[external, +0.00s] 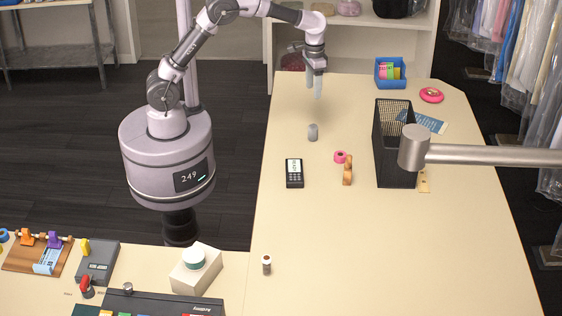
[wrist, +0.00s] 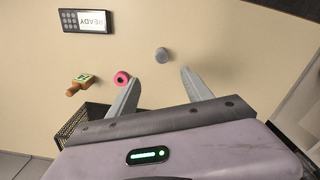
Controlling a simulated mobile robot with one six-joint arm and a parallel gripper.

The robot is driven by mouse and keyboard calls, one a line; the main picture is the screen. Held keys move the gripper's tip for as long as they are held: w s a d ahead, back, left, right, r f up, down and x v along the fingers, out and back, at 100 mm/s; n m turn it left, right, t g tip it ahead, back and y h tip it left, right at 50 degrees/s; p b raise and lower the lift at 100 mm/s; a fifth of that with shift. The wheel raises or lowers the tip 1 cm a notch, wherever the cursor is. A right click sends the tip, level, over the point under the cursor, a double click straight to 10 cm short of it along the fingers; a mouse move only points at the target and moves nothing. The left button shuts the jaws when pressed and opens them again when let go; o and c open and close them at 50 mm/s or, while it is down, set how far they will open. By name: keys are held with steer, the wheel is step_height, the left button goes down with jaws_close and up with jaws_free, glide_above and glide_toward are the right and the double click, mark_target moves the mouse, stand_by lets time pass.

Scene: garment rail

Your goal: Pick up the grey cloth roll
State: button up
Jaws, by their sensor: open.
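The grey cloth roll (external: 313,132) is a small grey cylinder on the long cream table, left of the pink tape roll. It also shows in the wrist view (wrist: 162,55), beyond my fingertips and between their lines. My gripper (external: 314,96) hangs above the table, fingers pointing down, farther back than the roll and apart from it. In the wrist view my gripper (wrist: 160,76) has its two grey fingers spread wide with nothing between them.
A pink tape roll (external: 340,157), a wooden-brown object (external: 348,170) and a black handheld device (external: 294,173) lie nearby. A black mesh basket (external: 394,150) stands to the right. A metal rail (external: 490,155) crosses above the table's right side. The table front is mostly clear.

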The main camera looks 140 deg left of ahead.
steer(key=b, duration=0.5)
glide_toward(313, 126)
step_height(313, 126, down, 5)
steer(key=shift+s+f, duration=0.1)
steer(key=shift+s, duration=0.05)
steer(key=f+b, duration=0.1)
steer(key=f, duration=0.1)
steer(key=f+b, duration=0.1)
steer(key=f, duration=0.2)
steer(key=shift+w+f, duration=0.2)
steer(key=shift+f, duration=0.05)
steer(key=shift+r, duration=0.15)
steer(key=shift+c, duration=0.7)
jaws_close()
